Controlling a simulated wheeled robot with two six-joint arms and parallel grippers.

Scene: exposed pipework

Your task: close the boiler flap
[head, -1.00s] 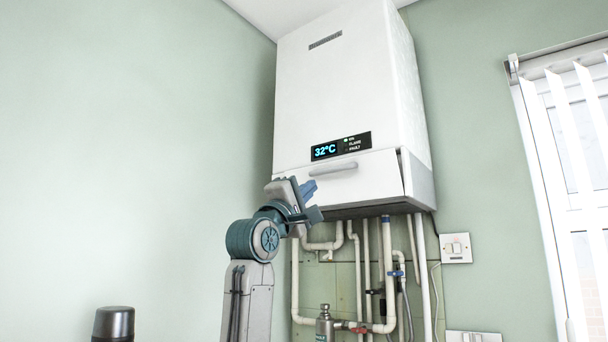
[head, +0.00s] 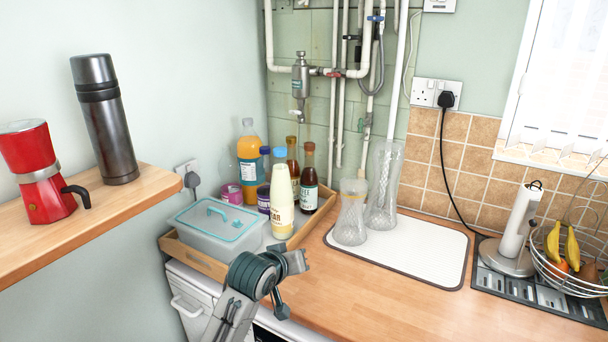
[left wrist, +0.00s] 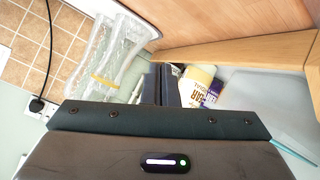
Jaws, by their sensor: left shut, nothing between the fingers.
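The boiler and its flap are outside both current views; only the white pipes (head: 345,80) on the wall show. My left gripper (head: 298,262) is low in the head view, over the front edge of the worktop and just right of the wooden tray. In the left wrist view its two dark fingers (left wrist: 162,84) are shut together with nothing between them. My right gripper is in neither view.
A wooden tray (head: 168,245) holds a lidded box (head: 215,226) and several bottles. Two clear vases (head: 384,185) stand on a white mat (head: 430,254). A shelf (head: 100,208) at left carries a red moka pot (head: 42,175) and a flask (head: 105,120). Bare worktop (head: 345,308) lies in front.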

